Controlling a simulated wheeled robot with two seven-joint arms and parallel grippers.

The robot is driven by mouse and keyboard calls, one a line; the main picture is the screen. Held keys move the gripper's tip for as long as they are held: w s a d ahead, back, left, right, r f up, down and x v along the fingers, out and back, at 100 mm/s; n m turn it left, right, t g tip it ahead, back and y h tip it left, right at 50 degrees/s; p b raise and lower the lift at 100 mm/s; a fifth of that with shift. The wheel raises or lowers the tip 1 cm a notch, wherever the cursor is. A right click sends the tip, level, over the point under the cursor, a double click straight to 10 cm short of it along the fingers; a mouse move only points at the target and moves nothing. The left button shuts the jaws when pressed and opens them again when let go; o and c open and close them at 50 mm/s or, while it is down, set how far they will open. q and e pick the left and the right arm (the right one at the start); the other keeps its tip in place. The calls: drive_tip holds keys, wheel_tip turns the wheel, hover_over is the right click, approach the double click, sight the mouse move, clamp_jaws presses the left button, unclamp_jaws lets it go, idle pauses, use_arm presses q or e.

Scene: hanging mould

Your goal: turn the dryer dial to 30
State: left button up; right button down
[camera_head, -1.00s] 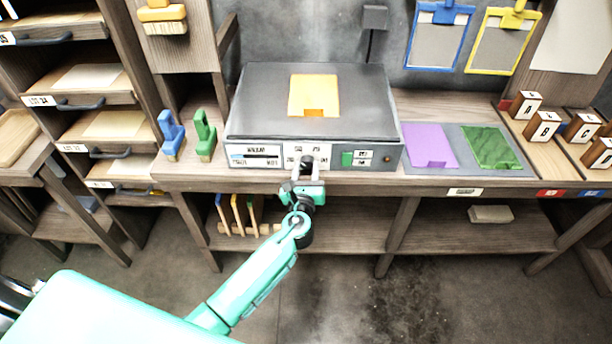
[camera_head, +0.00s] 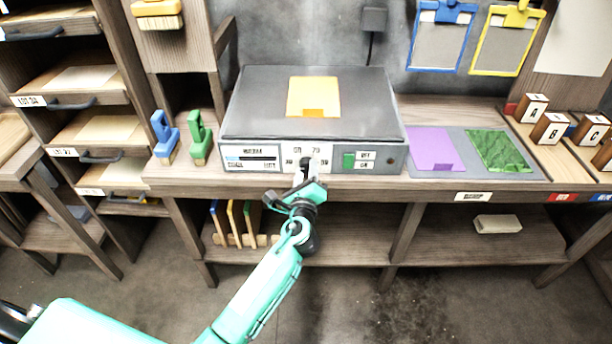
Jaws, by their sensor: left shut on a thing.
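The dryer (camera_head: 240,110) is a grey box with a dark top, standing on the wooden bench. Its front panel has a dark slot display at the left, a white dial plate with small printed numbers in the middle, and a green switch (camera_head: 348,160) at the right. My left gripper (camera_head: 304,166) is at the dial plate, shut on the dial. The gripper and wrist hide the dial and its pointer, so I cannot read its setting. My right gripper is not in view.
An orange sheet (camera_head: 313,95) lies on the dryer's top. Blue (camera_head: 164,136) and green (camera_head: 200,136) handled tools stand left of it. Purple (camera_head: 431,148) and green (camera_head: 497,149) sheets lie to the right. Lettered blocks (camera_head: 531,107) stand further right. The bench edge runs below the dryer.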

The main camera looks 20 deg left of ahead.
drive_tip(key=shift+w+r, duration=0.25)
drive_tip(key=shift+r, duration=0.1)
use_arm(q)
drive_tip(key=o, duration=1)
drive_tip(key=shift+s, duration=0.1)
drive_tip(key=shift+s+d, duration=0.1)
drive_tip(key=shift+s, duration=0.1)
drive_tip(key=shift+b+v, duration=0.85)
drive_tip(key=shift+v, duration=5.8)
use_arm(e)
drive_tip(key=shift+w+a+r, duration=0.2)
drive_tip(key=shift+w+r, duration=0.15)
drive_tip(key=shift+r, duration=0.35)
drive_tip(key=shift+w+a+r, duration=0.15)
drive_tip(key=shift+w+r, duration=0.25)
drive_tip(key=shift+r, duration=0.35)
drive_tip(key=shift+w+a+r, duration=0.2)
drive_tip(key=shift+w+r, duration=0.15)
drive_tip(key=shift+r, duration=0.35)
